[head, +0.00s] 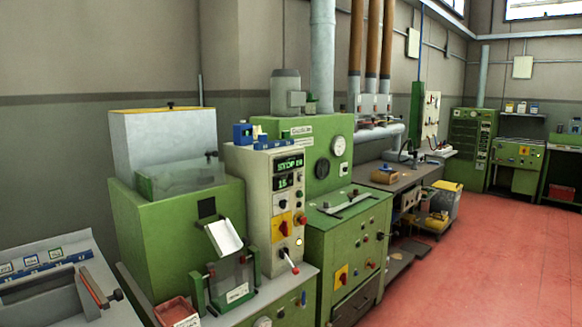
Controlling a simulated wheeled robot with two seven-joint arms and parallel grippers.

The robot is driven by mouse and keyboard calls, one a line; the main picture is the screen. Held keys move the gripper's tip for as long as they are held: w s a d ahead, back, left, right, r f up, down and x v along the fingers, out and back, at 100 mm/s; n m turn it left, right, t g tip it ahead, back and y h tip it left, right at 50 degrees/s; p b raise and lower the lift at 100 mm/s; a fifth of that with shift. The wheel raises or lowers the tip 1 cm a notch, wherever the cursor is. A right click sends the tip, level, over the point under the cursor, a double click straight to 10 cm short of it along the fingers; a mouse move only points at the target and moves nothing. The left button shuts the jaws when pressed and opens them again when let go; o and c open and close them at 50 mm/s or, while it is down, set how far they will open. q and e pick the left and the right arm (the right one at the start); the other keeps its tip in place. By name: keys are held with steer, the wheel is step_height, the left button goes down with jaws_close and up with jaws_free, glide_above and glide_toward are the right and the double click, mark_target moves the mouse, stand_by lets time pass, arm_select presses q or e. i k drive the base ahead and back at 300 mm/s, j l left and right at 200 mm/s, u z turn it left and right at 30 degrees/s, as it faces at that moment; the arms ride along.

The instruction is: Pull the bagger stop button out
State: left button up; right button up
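A green machine (180,235) with a pale hopper on top and a small white chute at its front stands left of the middle. I take it to be the bagger. Beside it is a beige control panel (258,200) whose dark display has green characters that seem to read "STOP". A red button (301,219) sits low on the panel's right-hand face, next to a red and yellow switch (282,226). The button is too small to tell whether it is pressed in or out. Neither of my grippers is in view.
A green cabinet (345,240) with its own knobs and a red and yellow switch stands right of the panel. A red-tipped lever (288,262) sticks out below the panel. A red box (176,310) lies at the front left. The red floor (480,270) at right is clear.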

mark_target(303, 221)
steer(key=i+l, duration=0.15)
steer(key=i, duration=0.25)
steer(key=i+l+u, duration=0.1)
steer(key=i, duration=0.35)
steer(key=i+l, duration=0.2)
steer(key=i, duration=0.2)
